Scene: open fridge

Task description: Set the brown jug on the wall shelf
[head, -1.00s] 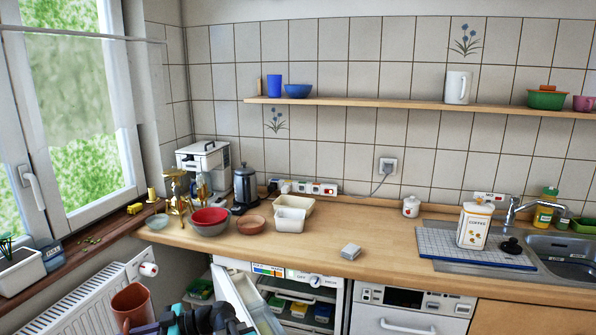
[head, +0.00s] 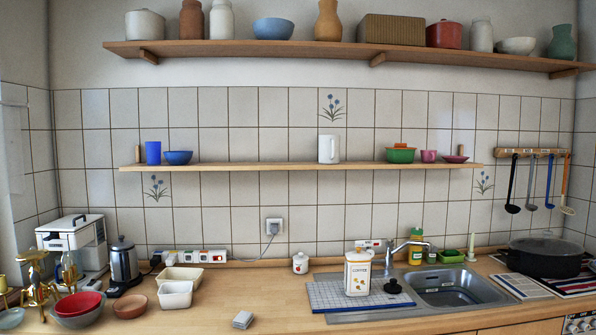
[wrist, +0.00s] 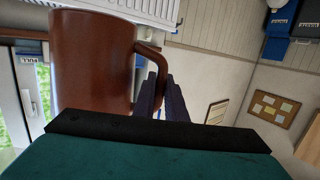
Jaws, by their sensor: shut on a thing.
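The brown jug (wrist: 92,62) fills the upper left of the wrist view, its side towards me. My gripper (wrist: 160,92) is shut on the jug's handle, which runs down to the dark fingers. Neither the jug nor my gripper shows in the head view now. A narrow wooden wall shelf (head: 300,167) runs across the tiles. On it stand a blue cup (head: 153,152), a blue bowl (head: 178,157), a white jug (head: 328,149), a green pot (head: 400,154), a pink cup (head: 428,156) and a pink dish (head: 456,159). Bare stretches lie either side of the white jug.
A higher shelf (head: 340,52) holds jars, bowls and a box. Below, the counter (head: 270,300) carries a coffee machine, a kettle (head: 124,268), bowls, a canister (head: 357,272) and a sink with a tap (head: 405,248). Utensils hang at the right.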

